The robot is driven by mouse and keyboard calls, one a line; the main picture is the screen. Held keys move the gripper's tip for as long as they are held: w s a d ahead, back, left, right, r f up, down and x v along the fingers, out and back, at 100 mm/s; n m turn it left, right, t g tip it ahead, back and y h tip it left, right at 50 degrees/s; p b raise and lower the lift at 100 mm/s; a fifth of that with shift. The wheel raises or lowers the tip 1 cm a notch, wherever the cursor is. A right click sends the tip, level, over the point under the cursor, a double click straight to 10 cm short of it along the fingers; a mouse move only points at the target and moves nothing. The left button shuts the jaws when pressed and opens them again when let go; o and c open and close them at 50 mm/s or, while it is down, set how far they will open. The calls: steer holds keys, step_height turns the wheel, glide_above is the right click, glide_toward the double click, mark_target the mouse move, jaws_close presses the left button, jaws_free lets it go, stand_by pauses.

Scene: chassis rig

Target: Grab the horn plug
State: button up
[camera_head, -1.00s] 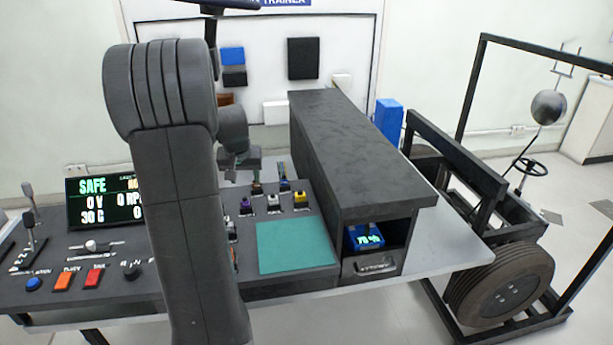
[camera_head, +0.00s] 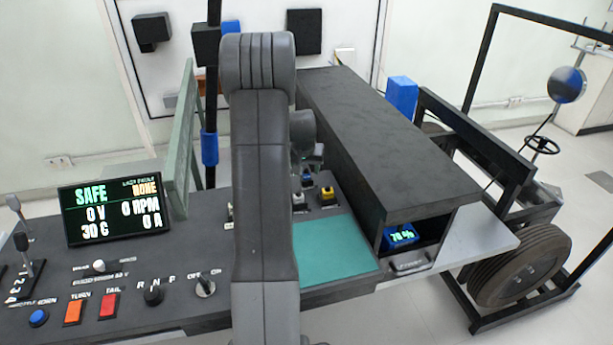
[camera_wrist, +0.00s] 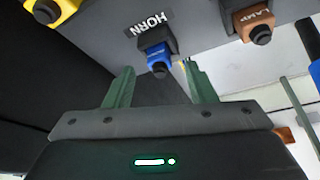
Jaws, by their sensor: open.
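The horn plug (camera_wrist: 158,54) is a blue block with a black round end, seated in a dark socket under the HORN label (camera_wrist: 151,24) in the wrist view. My gripper (camera_wrist: 160,80) is open, with its two green fingers spread. In the picture the plug lies just beyond and between the fingertips, and the jaws are empty. In the head view my gripper (camera_head: 308,162) hangs over the console's back rows, partly behind my arm.
A brown plug (camera_wrist: 256,22) under LAMP and a yellow plug (camera_wrist: 52,8) flank the horn plug. A long dark box (camera_head: 385,130) stands right of the sockets. A teal mat (camera_head: 335,248) lies clear in front. A green upright panel (camera_head: 181,140) stands behind the display.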

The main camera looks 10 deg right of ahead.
steer(key=shift+x, duration=0.95)
steer(key=c, duration=1.1)
steer(key=shift+o, duration=0.2)
steer(key=shift+r, duration=0.1)
